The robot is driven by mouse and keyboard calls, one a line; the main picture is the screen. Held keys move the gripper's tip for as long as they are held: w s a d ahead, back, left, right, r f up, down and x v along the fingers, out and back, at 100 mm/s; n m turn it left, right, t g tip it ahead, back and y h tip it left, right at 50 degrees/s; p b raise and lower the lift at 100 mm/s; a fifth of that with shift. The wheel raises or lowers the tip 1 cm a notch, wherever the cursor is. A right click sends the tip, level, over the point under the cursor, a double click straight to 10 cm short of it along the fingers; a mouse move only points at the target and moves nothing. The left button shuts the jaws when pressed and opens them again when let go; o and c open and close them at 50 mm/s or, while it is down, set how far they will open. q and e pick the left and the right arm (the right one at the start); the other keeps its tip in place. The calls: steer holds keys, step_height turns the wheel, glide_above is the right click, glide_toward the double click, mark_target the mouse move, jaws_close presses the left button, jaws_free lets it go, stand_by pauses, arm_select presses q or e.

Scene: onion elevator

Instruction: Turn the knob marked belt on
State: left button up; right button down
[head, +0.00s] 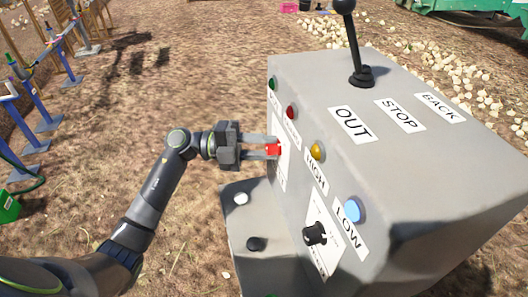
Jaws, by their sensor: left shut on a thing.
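A grey control box (420,165) stands at the right. A red knob (273,150) sits on a white plate (282,172) on its left-facing side. My left gripper (276,148) reaches in from the left, with its two fingers shut on the red knob, one above and one below it. The fingers hide part of the knob and plate, and I cannot read the plate's marking or the knob's setting. A black knob (315,234) sits on another white plate nearer me, with lettering too small to read. My right gripper is not in view.
A black lever (355,45) rises from the box top beside OUT, STOP and BACK labels. Green, red, yellow and blue lamps (354,209) line the side edge. A lower grey ledge (252,215) carries white and black buttons.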

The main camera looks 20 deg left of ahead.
arm_select(q)
steer(key=shift+m+y+b, duration=0.3)
steer(key=shift+m, duration=0.4)
steer(key=o, duration=1)
steer(key=b+v, duration=0.4)
steer(key=v, duration=1.3)
steer(key=shift+a, duration=0.3)
